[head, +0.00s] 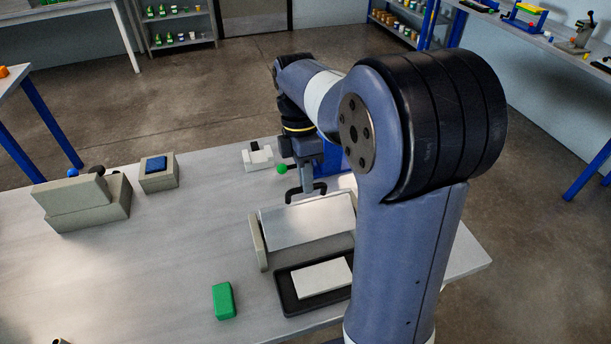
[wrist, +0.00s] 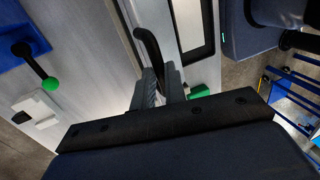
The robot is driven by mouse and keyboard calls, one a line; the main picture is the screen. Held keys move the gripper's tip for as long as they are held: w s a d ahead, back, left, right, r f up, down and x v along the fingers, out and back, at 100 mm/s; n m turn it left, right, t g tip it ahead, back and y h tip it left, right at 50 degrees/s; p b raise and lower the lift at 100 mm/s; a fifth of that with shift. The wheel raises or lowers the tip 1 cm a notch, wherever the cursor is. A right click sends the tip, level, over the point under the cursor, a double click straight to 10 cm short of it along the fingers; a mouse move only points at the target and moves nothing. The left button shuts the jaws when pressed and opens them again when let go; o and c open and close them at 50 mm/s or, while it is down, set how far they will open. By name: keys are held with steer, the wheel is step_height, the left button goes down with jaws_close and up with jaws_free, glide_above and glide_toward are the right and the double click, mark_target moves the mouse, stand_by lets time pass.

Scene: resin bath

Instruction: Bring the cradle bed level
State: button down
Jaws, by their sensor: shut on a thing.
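The cradle bed (head: 305,222) is a pale metal plate beside a grey end plate (head: 258,243) on the table. Its face appears to slope down toward the black tray; the exact angle is hard to tell. A black curved handle (head: 291,193) stands at its far edge and also shows in the wrist view (wrist: 148,42). My gripper (head: 306,186) is shut on this handle, with its grey fingers close together in the wrist view (wrist: 158,78). My arm hides the bed's right end.
A black tray (head: 283,292) with a white slab lies in front of the bed. A green block (head: 223,301) is left of it. A green-knobbed lever (head: 282,169) and a white stand (head: 252,165) are close behind. Grey boxes (head: 85,205) sit far left; the middle-left table is clear.

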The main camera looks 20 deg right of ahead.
steer(key=shift+f, duration=0.1)
steer(key=w+f+p, duration=0.2)
steer(key=w+f, duration=0.3)
steer(key=w, duration=0.1)
steer(key=c, duration=1.8)
jaws_free()
steer(key=shift+w+f, duration=0.2)
steer(key=shift+o, duration=1.4)
steer(key=shift+s, duration=0.1)
steer(key=shift+o, duration=0.3)
steer(key=shift+r, duration=0.15)
steer(key=v, duration=1)
steer(key=shift+r, duration=0.25)
